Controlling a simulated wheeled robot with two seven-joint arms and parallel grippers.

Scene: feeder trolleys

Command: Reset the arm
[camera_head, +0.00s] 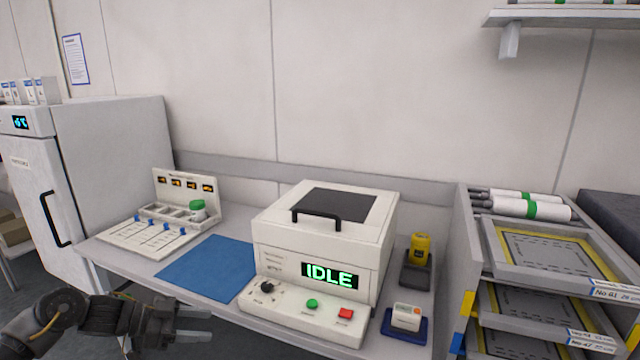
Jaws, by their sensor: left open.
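My left arm comes in at the lower left. Its dark left gripper (194,325) is in front of the bench's front edge, below the blue mat, with its two fingers apart and pointing right. I see nothing between the fingers. My right gripper is not in this view.
A white machine (325,243) with a lid handle and an IDLE display stands on the bench. Left of it are a blue mat (207,268) and a white slotted station (150,232). A fridge (110,160) stands left, a tray rack (540,243) right. The mat is bare.

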